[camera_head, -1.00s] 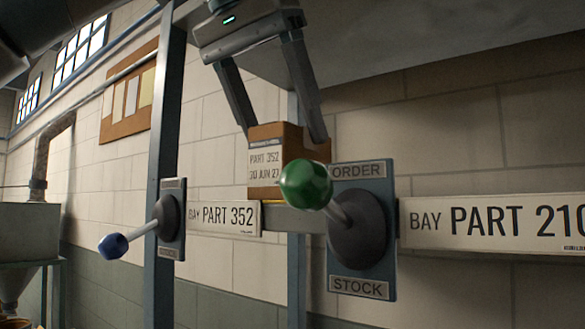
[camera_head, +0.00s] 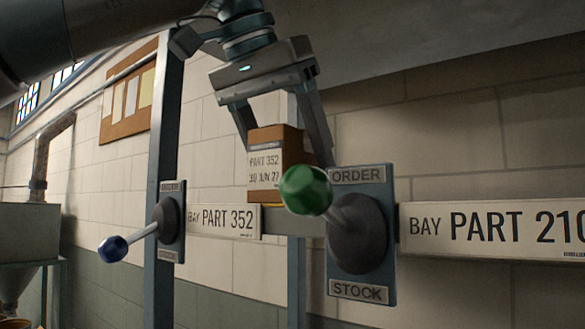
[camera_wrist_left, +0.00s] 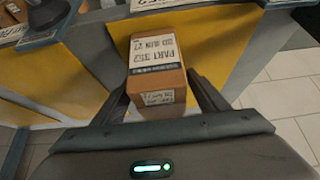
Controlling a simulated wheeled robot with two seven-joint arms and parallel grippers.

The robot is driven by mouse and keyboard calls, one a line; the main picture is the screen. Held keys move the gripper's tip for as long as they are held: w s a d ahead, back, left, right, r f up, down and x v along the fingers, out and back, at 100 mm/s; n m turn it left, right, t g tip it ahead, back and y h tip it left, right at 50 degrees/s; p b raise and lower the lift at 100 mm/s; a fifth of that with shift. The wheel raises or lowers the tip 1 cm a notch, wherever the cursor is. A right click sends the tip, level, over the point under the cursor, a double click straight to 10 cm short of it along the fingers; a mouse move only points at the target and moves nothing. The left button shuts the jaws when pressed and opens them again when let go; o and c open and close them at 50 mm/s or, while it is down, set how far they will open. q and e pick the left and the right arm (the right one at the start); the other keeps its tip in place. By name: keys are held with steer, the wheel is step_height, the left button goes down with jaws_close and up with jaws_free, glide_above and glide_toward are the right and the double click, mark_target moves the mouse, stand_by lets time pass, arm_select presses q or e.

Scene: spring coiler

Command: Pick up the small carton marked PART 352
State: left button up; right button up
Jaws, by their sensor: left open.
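The small brown carton (camera_head: 268,180) with a white PART 352 label sits on the shelf just above the BAY PART 352 sign (camera_head: 224,220) in the head view. My left gripper (camera_head: 290,150) comes down from above with its two fingers on either side of the carton, open. In the left wrist view the carton (camera_wrist_left: 156,65) lies between the open fingers (camera_wrist_left: 165,105), with its label upside down. A gap shows beside the right finger there; contact on the left side is hard to tell. My right gripper is not in view.
A green-knobbed lever (camera_head: 306,190) on an ORDER/STOCK plate (camera_head: 361,290) stands in front, right of the carton. A blue-knobbed lever (camera_head: 113,248) is at the left on a grey post (camera_head: 166,120). The BAY PART 210 sign (camera_head: 490,230) is further right. The yellow shelf surface (camera_wrist_left: 60,75) lies around the carton.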

mark_target(292, 134)
arm_select(q)
steer(key=c, duration=1.5)
steer(key=shift+r, duration=0.1)
steer(key=shift+c, duration=0.5)
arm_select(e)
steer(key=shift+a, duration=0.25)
arm_select(q)
steer(key=shift+r, duration=0.1)
